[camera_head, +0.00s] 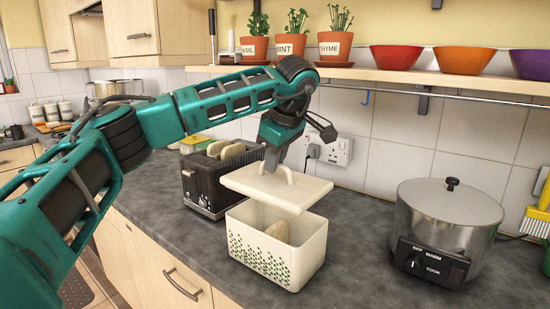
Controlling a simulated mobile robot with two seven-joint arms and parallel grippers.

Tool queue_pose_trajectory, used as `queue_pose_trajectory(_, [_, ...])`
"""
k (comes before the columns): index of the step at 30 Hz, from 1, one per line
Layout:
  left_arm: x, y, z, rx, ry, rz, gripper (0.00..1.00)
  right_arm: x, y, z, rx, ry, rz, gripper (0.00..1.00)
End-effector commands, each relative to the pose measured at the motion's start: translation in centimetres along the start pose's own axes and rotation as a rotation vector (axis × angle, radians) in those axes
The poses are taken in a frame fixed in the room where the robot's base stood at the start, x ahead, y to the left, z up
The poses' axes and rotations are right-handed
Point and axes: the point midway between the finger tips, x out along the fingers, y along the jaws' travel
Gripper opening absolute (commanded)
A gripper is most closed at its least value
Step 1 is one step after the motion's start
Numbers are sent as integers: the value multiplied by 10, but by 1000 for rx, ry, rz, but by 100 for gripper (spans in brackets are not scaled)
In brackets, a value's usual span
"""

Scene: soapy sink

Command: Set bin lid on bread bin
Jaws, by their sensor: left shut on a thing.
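The cream bread bin (275,262) stands on the dark countertop, with a pattern of green marks on its front. A piece of bread (279,230) shows inside it. The cream bin lid (264,190) is held above the bin, slightly tilted, with its handle on top. It overhangs the bin's back left and leaves the front part of the opening in view. My left gripper (271,165) is shut on the lid's handle from above. The fingertips are partly hidden by the handle. My right gripper is not in view.
A black toaster (207,185) with bread slices stands just behind left of the bin. A rice cooker (445,230) stands to the right. A shelf above holds herb pots (290,46) and bowls (462,59). Counter between bin and cooker is clear.

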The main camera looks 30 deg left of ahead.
Motion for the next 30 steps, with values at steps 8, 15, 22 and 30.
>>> queue_pose_trajectory(8, [15, -3, 7, 0, 1, 1, 0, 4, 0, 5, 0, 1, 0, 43])
queue_pose_trajectory(15, [37, -8, 16, 0, 1, 0, 0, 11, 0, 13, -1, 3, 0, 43])
queue_pose_trajectory(22, [50, -11, 21, -1, 1, 2, 0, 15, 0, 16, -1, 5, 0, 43])
queue_pose_trajectory(30, [51, -11, 22, -1, 1, 2, 0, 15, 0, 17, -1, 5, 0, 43])
